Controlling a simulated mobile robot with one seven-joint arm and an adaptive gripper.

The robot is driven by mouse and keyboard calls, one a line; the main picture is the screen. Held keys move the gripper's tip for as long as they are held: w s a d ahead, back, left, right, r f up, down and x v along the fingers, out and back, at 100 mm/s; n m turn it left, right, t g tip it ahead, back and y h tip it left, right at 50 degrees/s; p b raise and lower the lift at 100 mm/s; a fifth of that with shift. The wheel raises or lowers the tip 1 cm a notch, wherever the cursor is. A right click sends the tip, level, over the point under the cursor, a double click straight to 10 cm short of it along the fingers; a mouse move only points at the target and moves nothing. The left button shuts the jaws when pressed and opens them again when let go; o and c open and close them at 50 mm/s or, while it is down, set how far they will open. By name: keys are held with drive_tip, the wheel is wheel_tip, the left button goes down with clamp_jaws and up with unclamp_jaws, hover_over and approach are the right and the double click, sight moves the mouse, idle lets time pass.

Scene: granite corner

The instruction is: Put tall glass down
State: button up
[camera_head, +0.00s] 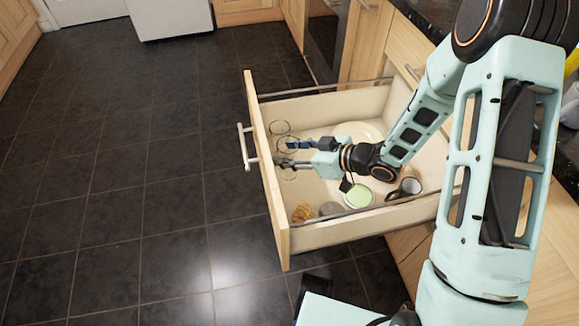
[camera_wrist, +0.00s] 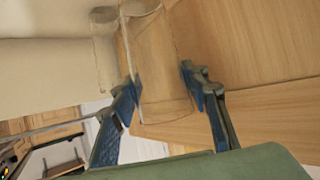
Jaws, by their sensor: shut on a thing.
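The tall glass (camera_wrist: 160,60) is clear and hard to see against the wood. In the wrist view it stands between the two blue-padded fingers of my gripper (camera_wrist: 163,92), which is shut on it. In the head view my gripper (camera_head: 284,153) reaches down into the open drawer (camera_head: 260,150), close behind its front panel. The held glass shows there only as faint outlines around the fingertips. I cannot tell whether its base touches the drawer floor.
Another clear glass (camera_head: 280,128) stands by the gripper. The drawer also holds a white plate (camera_head: 360,131), a green round item (camera_head: 358,196), a dark mug (camera_head: 406,187) and a brown pastry-like item (camera_head: 303,213). The drawer walls enclose my gripper closely at the front.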

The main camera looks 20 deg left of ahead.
drive_tip(key=shift+f+b, duration=0.75)
drive_tip(key=shift+f, duration=1.5)
drive_tip(key=shift+f, duration=0.2)
drive_tip(key=o, duration=1.1)
drive_tip(key=shift+c, duration=0.2)
drive_tip(key=shift+d+r, duration=0.1)
drive_tip(key=shift+r, duration=0.2)
drive_tip(key=p+v, duration=0.3)
drive_tip(key=v, duration=0.8)
drive_tip(key=shift+d, duration=0.4)
